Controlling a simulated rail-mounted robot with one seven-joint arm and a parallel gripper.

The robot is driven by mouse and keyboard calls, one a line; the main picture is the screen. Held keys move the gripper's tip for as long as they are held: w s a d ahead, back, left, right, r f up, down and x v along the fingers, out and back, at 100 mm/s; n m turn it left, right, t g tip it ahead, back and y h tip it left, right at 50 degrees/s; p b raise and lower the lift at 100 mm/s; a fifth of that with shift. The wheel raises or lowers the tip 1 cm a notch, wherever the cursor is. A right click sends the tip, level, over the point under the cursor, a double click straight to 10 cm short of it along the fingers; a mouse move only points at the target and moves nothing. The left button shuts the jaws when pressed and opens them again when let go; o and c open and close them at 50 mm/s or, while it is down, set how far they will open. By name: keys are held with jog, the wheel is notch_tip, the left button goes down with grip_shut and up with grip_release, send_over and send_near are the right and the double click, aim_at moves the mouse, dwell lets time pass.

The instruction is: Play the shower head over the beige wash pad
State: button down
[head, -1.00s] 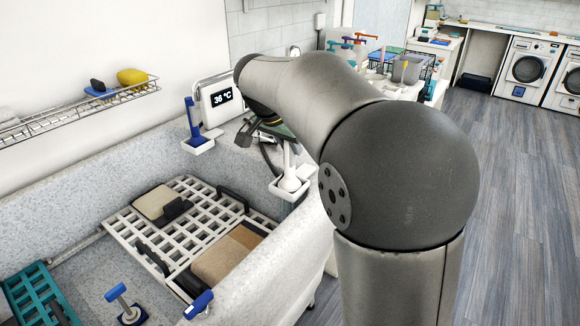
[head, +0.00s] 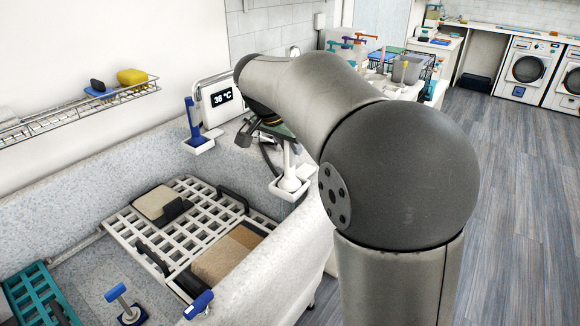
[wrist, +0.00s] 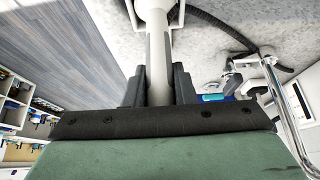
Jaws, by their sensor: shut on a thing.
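My gripper (wrist: 158,85) is shut on the white handle of the shower head (wrist: 157,45), which runs between its dark fingers in the wrist view. In the head view the white shower head (head: 291,182) stands upright in a white holder (head: 277,190) on the tub's back right rim, with my gripper at its upper part. A pale beige pad (head: 152,201) lies on the white slatted rack (head: 190,221) at its far left, with a dark block on its near edge. A larger tan-brown pad (head: 222,261) lies at the rack's right end.
A display (head: 222,98) reading 36 °C and a blue-handled tool (head: 193,122) in a white holder stand left of my gripper. A dark hose (wrist: 222,30) curves beside the handle. A teal rack (head: 37,295) and a blue-topped post (head: 122,300) are in the tub.

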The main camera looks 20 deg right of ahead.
jog(key=shift+r, duration=0.1)
jog(key=shift+r+p, duration=2.1)
jog(key=shift+r, duration=0.7)
jog(key=s+a, duration=0.2)
jog(key=a, duration=0.6)
jog(key=shift+a+b, duration=0.2)
jog(key=shift+b, duration=0.25)
jog(key=s+a, duration=0.2)
jog(key=a, duration=0.6)
jog(key=shift+a, duration=0.2)
